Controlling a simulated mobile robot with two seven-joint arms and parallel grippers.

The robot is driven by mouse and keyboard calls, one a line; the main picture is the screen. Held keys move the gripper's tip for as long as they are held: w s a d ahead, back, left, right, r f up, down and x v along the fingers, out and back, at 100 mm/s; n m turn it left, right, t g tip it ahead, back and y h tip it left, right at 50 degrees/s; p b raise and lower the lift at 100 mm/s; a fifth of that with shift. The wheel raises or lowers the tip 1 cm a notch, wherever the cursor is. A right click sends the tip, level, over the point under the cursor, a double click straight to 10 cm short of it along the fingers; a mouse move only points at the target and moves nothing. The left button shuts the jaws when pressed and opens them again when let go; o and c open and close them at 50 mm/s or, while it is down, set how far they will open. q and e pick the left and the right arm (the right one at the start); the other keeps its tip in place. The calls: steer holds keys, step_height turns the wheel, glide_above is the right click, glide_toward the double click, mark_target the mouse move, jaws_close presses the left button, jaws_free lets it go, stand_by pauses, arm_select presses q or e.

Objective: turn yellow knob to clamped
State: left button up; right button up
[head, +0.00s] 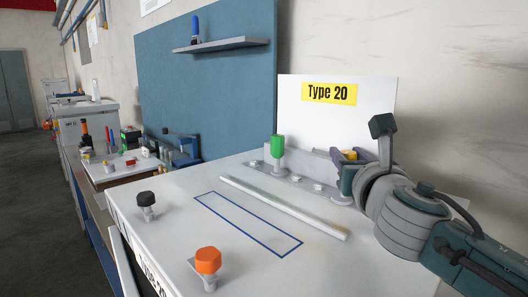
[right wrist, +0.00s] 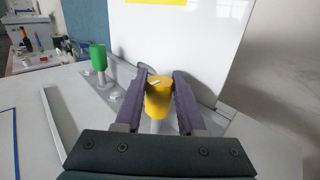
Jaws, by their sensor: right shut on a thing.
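The yellow knob (right wrist: 158,98) stands on a short post in front of the white "Type 20" panel. In the head view only a bit of the yellow knob (head: 349,155) shows, behind my right gripper (head: 350,165). In the right wrist view my right gripper (right wrist: 158,92) has one finger on each side of the knob and is shut on it. A light line is visible on the knob's top. Any clamp marking is not readable. My left gripper is in neither view.
A green knob (head: 277,146) stands left of the yellow one on the same grey rail. A long light bar (head: 283,207) lies in front. Orange (head: 208,260) and black (head: 146,199) knobs stand near the front left edge. The blue-outlined rectangle (head: 230,215) is empty.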

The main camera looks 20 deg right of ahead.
jaws_close()
steer(key=shift+y, duration=0.3)
steer(key=shift+n+t+y, duration=0.3)
steer(key=shift+n, duration=0.1)
steer(key=shift+n+y, duration=0.7)
steer(key=shift+y, duration=0.4)
steer(key=shift+f+n+t+y+b, duration=0.15)
steer(key=shift+n+t+y+b, duration=0.3)
steer(key=shift+n+y, duration=0.55)
steer(key=n+y+b, duration=0.2)
steer(key=y+b, duration=0.2)
steer(key=n+g+y+b, duration=0.1)
steer(key=n+y+b, duration=0.1)
steer(key=b, duration=0.3)
steer(key=shift+f+y, duration=0.1)
steer(key=shift+y, duration=0.8)
steer(key=shift+r+n+g+y+b, duration=0.25)
steer(key=shift+n+g+y+b, duration=0.2)
steer(key=shift+n+y+b, duration=0.3)
